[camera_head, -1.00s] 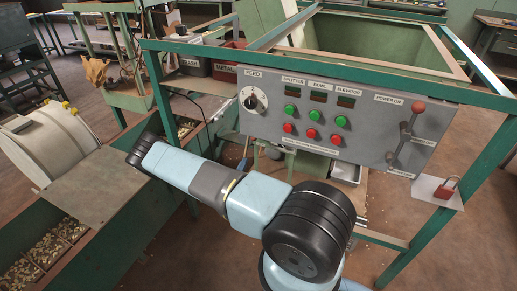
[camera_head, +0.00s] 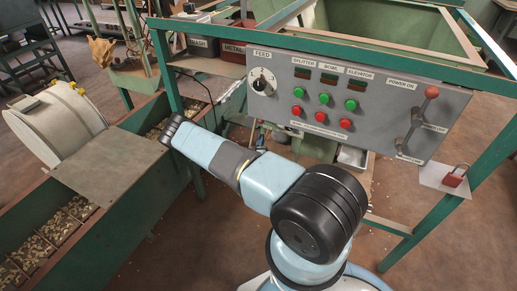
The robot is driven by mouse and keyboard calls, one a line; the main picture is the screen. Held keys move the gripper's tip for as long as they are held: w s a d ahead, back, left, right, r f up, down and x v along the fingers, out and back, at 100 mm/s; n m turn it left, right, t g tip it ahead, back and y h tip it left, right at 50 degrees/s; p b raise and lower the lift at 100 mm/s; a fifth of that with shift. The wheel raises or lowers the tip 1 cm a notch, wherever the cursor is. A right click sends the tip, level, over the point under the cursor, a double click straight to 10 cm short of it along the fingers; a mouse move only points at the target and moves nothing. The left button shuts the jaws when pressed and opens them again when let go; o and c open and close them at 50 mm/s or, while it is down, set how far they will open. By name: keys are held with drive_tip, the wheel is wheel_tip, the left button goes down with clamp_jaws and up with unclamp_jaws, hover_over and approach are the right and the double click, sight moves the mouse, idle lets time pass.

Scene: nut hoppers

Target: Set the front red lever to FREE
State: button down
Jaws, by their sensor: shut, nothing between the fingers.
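A lever with a red ball knob (camera_head: 431,92) is on the right part of the grey control panel (camera_head: 380,128). No FREE marking is legible, and I cannot tell whether this is the front red lever. No other red lever shows. My arm crosses the lower middle of the view, left of and below the lever. My gripper is not visible.
The panel also has a FEED dial (camera_head: 262,82) and several green and red buttons. A red padlock (camera_head: 453,177) sits on a plate right of the panel. A green trough (camera_head: 60,240) holding nuts and a white drum (camera_head: 55,122) are at left. Green frame posts flank the panel.

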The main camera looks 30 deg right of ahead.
drive_tip(key=w+r, duration=0.1)
drive_tip(key=w+d+r, duration=0.1)
drive_tip(key=r, duration=0.1)
drive_tip(key=shift+w+r, duration=0.2)
drive_tip(key=shift+r, duration=0.05)
drive_tip(key=shift+w+d+r, duration=0.1)
drive_tip(key=shift+w+r, duration=0.2)
drive_tip(key=shift+r, duration=0.6)
drive_tip(key=d+f+v, duration=0.1)
drive_tip(key=f+v, duration=0.1)
drive_tip(key=v, duration=1.1)
drive_tip(key=shift+s+a+f, duration=0.15)
drive_tip(key=shift+s+f, duration=0.05)
drive_tip(key=shift+f, duration=0.15)
